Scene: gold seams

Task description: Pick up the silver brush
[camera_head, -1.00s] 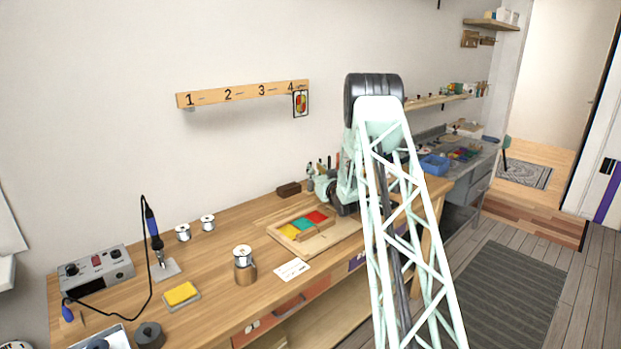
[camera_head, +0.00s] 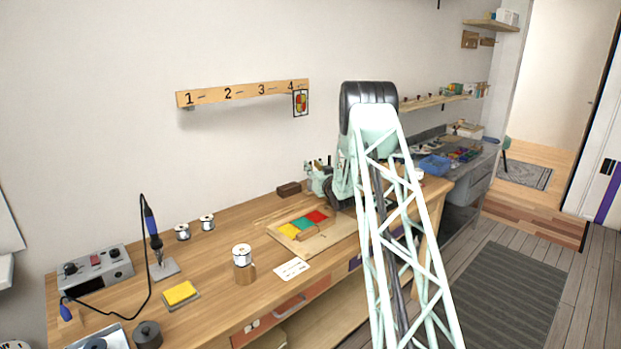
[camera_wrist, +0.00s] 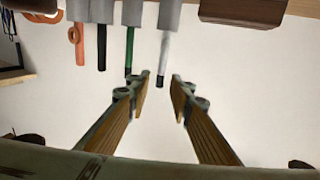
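In the wrist view a row of slim tools stands in grey holders at the top edge. The silver brush (camera_wrist: 165,55) is a pale grey stick with a dark end, beside a green one (camera_wrist: 130,48). My gripper (camera_wrist: 159,82) is open and empty, its two fingers either side of the picture's middle. The brush's dark end shows between the fingertips; the left fingertip is close to the green tool's end. I cannot tell the depth between fingers and brush. In the head view the tools (camera_head: 317,164) are small and partly hidden behind my arm.
A dark brown block (camera_head: 289,189) lies beside the holders; it also shows in the wrist view (camera_wrist: 245,10). A wooden tray (camera_head: 283,237) with yellow, green and red patches lies in front. A soldering iron stand (camera_head: 165,269) and spools (camera_head: 207,222) are further left.

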